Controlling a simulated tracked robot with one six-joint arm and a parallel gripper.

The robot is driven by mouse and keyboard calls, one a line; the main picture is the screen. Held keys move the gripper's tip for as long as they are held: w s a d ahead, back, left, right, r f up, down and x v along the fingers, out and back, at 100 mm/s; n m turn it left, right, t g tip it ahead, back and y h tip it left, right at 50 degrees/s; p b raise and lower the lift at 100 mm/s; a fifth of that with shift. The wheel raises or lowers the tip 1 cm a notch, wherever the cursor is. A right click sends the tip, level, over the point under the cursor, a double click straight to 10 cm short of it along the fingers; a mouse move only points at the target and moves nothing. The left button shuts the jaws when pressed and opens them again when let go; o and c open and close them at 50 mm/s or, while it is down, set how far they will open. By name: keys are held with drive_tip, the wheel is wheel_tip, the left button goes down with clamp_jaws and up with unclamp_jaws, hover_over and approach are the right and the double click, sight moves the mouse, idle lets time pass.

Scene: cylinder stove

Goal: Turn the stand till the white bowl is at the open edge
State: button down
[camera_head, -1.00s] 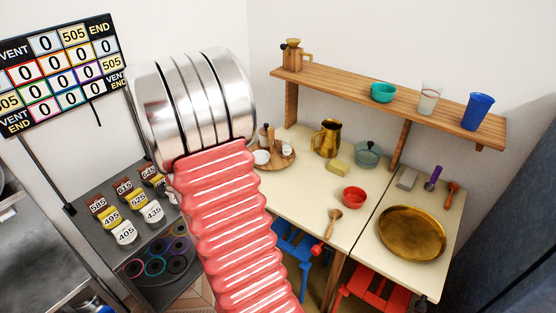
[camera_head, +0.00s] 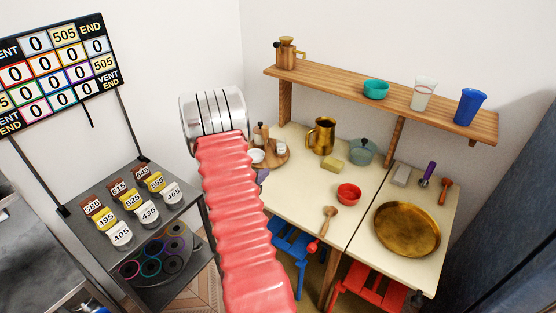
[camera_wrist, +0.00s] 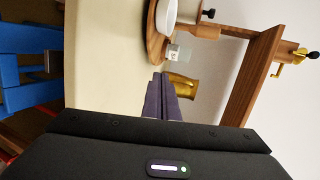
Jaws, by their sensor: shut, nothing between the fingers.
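The round wooden stand (camera_head: 272,159) sits on the cream counter near the back left corner. The white bowl (camera_head: 257,156) is on its left part, beside the red arm; in the wrist view the bowl (camera_wrist: 165,14) shows at the top edge, on the wooden disc (camera_wrist: 152,40). A wooden mill (camera_wrist: 205,30) and small white pieces (camera_head: 281,146) are also on the stand. My gripper's purple fingers (camera_head: 263,176) show just in front of the stand. In the wrist view the fingers (camera_wrist: 160,98) are together and empty, apart from the bowl. My arm hides part of the counter.
A brass pitcher (camera_head: 321,136), a yellow block (camera_head: 333,162) and a teal pot (camera_head: 362,151) stand to the right of the stand. The wooden shelf (camera_head: 390,100) runs above. A red bowl (camera_head: 349,193) is further forward. Bare counter lies in front of the stand.

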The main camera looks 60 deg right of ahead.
approach(284, 153)
drive_tip(key=d+f, duration=0.2)
drive_tip(key=d, duration=0.1)
drive_tip(key=shift+w+d, duration=0.1)
drive_tip(key=shift+d, duration=0.6)
drive_tip(key=shift+d, duration=1.05)
drive_tip(key=shift+a, duration=0.1)
